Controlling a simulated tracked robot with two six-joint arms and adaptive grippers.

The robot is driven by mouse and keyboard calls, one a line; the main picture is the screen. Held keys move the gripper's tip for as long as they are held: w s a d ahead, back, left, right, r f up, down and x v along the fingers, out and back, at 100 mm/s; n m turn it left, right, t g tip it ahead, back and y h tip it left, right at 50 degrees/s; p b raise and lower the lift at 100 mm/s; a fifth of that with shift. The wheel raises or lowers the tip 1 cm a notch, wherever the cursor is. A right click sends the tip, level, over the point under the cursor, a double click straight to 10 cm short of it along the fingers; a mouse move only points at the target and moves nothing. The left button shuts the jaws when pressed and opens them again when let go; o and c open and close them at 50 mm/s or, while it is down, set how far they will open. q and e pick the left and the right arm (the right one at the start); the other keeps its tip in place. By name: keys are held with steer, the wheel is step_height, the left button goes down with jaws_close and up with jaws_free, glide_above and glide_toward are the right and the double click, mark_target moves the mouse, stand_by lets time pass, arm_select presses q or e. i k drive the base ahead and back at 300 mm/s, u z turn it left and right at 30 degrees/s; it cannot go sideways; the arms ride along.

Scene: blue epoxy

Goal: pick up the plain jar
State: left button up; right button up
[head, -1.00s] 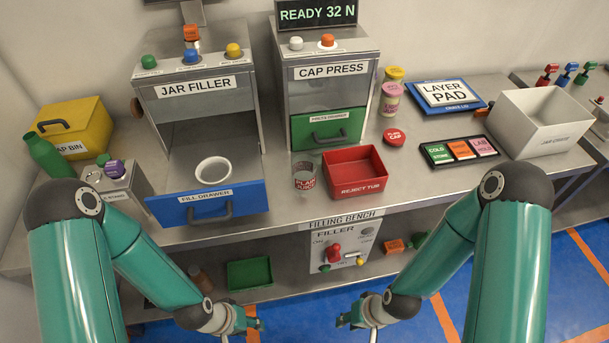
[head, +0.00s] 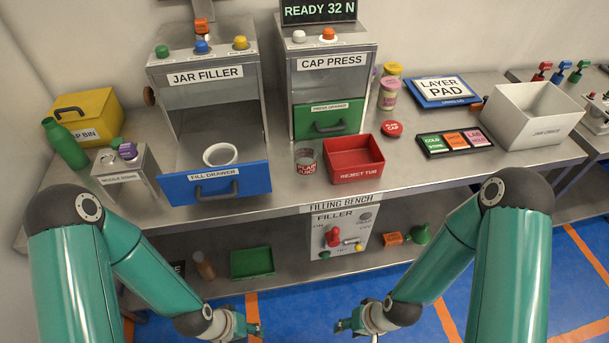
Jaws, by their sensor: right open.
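The plain jar (head: 306,161) is a small clear jar with red lettering. It stands upright on the steel bench top, left of the red reject tub and right of the fill drawer. My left gripper (head: 254,328) is low in front of the bench, below and left of the jar and well apart from it. I cannot tell whether its fingers are open. My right gripper (head: 341,325) is also low in front of the bench, below and right of the jar. It is open and holds nothing I can see.
The blue fill drawer (head: 258,185) is pulled out and holds a white ring-like piece (head: 220,155). The reject tub (head: 353,172) stands close right of the jar. The filler control box (head: 343,235) sits below the bench's front edge (head: 440,183). A white crate (head: 530,130) stands at right.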

mark_target(306, 152)
steer(key=k, duration=0.75)
steer(key=u, duration=0.4)
steer(key=i, duration=0.15)
steer(key=z, duration=1.9)
steer(key=i, duration=2.1)
steer(key=u, duration=3.35)
